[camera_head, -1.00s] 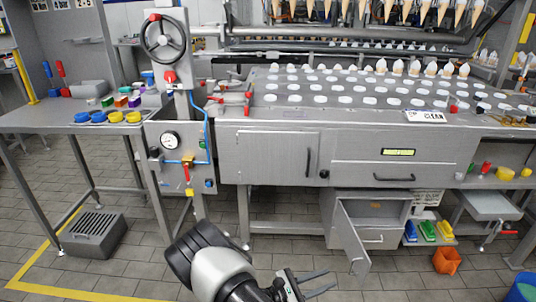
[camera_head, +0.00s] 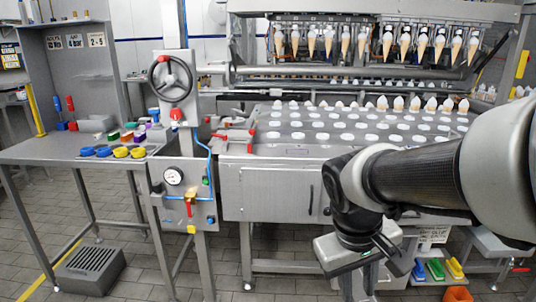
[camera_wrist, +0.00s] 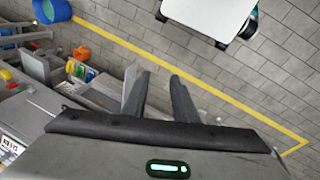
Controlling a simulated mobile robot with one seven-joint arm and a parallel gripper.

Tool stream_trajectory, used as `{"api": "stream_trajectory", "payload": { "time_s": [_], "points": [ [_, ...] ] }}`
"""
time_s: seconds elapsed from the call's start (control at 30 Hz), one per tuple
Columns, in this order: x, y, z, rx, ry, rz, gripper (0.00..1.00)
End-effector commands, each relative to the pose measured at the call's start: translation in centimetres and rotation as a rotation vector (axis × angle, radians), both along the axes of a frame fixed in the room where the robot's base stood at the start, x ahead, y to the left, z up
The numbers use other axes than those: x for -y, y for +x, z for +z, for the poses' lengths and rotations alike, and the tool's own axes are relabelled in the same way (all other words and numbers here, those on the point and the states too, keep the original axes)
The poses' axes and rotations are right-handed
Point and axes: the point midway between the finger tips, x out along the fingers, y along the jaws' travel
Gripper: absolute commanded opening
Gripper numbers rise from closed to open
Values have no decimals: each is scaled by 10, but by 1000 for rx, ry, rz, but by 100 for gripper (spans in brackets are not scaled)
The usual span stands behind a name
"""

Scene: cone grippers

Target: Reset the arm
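My arm (camera_head: 420,180) reaches in from the right of the head view, in front of the grey machine. Its end hangs down before the machine's lower front, and the fingers cannot be made out there. In the wrist view my gripper (camera_wrist: 160,80) shows two dark fingers set apart with a clear gap between them. Nothing is held between them. The floor and the side of a grey cabinet (camera_wrist: 100,92) lie beyond the fingertips.
A gauge panel with a handwheel (camera_head: 171,78) stands left of the machine. Cones (camera_head: 328,42) hang in a rack above the trays. A blue bucket (camera_wrist: 51,10) and a yellow floor line (camera_wrist: 200,82) show in the wrist view. A grey grated box (camera_head: 90,268) stands on the floor.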

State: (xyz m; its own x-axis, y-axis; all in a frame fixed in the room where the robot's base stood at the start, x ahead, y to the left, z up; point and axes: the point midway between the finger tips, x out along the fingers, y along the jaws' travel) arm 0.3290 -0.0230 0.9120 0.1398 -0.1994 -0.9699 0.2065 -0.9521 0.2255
Motion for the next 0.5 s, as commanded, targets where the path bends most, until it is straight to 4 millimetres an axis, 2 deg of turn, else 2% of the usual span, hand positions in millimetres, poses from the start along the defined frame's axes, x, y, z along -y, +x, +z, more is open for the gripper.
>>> {"api": "stream_trajectory", "payload": {
  "time_s": [0.03,0.1,0.5],
  "points": [
    [-1,-10,13,56,42,-29,26],
    [-5,-20,25,116,91,-59,26],
    [-22,-59,64,369,262,-164,26]
  ]
}}
